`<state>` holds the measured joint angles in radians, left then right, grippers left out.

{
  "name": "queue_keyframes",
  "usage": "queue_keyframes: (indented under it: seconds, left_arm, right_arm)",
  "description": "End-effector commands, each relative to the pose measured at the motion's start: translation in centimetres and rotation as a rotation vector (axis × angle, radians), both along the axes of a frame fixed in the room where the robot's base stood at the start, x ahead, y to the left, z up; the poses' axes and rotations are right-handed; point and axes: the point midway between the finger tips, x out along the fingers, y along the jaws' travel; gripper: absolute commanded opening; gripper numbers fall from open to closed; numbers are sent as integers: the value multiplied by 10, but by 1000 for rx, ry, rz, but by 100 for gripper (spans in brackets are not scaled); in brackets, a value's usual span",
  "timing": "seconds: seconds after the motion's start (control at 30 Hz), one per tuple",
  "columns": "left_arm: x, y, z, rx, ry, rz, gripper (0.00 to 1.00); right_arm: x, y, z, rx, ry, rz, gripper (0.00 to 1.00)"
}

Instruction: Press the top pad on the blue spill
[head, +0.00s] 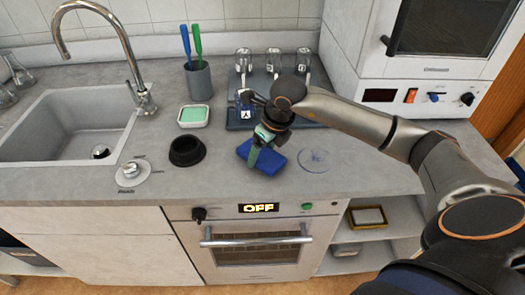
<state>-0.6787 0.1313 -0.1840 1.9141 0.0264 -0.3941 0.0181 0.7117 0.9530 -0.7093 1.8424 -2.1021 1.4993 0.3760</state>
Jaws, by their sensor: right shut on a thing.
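A blue pad (272,161) is at the middle of the counter, near its front edge. My right gripper (258,149) reaches down over it from above, with a greenish finger across its near side. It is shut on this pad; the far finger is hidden. I cannot tell whether the pad touches the counter. The blue spill (315,160) appears as a faint bluish round patch on the counter, just right of the pad and apart from it. My left gripper is not in view.
A black bowl-like holder (187,151) and a white tray with a green pad (194,116) stand left of the gripper. Behind are a grey cup with blue and green tools (198,80) and a rack with glassware (243,112). The sink (65,120) is far left.

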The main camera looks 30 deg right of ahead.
Motion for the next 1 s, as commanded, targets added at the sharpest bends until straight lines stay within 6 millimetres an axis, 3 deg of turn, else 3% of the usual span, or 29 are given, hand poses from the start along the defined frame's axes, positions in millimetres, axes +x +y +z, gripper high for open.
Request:
queue_keyframes:
  seconds: [0.63,1.0]
  left_arm:
    - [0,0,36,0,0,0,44]
    - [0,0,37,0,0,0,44]
  right_arm:
    - [1,-1,57,0,-5,-2,37]
    - [1,0,59,0,-3,-1,37]
